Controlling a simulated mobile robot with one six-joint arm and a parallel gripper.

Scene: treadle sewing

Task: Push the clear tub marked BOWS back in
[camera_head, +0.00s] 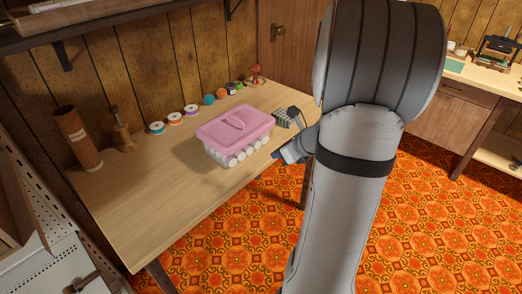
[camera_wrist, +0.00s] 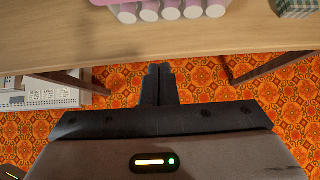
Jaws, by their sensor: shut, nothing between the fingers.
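A clear tub (camera_head: 235,155) with a pink lid (camera_head: 235,124) and a handle on top stands on the wooden table near its front edge. Pale rolls or spools show through its side. No BOWS marking is readable. In the wrist view the tub's lower side (camera_wrist: 170,12) shows at the top, past the table edge. My gripper (camera_head: 277,155) is just right of the tub, by the table's front edge, partly hidden by my arm. In the wrist view its fingers (camera_wrist: 158,70) are together and empty, pointing toward the table edge, apart from the tub.
The wooden table (camera_head: 135,205) has bare room left of the tub. Several thread spools (camera_head: 175,118) line the back. A small green patterned box (camera_head: 284,118) sits right of the tub, also in the wrist view (camera_wrist: 297,7). A brown cylinder (camera_head: 77,138) stands at the left.

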